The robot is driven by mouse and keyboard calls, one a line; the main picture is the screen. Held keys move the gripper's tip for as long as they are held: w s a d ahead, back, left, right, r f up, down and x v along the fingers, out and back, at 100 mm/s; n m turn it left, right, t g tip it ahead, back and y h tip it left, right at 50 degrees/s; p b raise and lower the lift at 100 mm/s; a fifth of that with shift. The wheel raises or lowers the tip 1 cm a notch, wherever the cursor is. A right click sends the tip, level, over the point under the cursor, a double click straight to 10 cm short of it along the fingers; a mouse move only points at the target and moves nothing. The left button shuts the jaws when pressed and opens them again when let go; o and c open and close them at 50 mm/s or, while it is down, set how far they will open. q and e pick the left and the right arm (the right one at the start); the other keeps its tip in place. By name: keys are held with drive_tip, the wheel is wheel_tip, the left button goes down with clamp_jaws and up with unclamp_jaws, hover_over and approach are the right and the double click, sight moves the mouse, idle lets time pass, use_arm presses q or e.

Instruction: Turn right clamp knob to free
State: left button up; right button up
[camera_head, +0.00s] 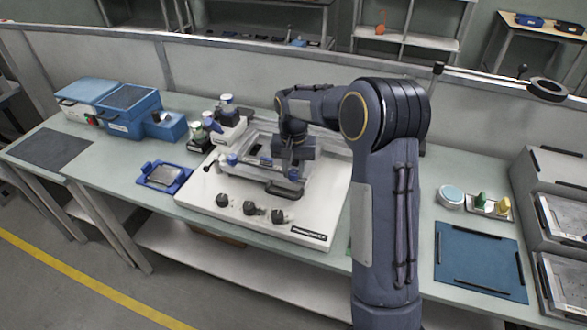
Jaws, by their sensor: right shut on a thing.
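A white machine base (320,215) stands on the bench with a grey frame and a clamp fixture on top. A blue-topped clamp knob (232,159) shows at the fixture's left side. The right clamp knob (293,175), also blue, shows in part at the fixture's right side, just under my right gripper (291,168). My right gripper points down and is shut on this knob; its fingertips are small and partly hidden. My right arm covers the machine's right end. My left gripper is out of view.
Several black knobs (249,208) line the machine's front. A blue-framed tray (164,177) and blue boxes (130,105) are to the left. A blue mat (478,262), a small parts tray (492,206) and grey drawers (560,210) are to the right.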

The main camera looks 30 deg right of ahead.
sight(294, 172)
idle(0.3)
drive_tip(key=o, duration=1)
drive_tip(key=shift+r, duration=0.1)
wheel_tip(294, 172, up, 7)
drive_tip(key=shift+r, duration=0.3)
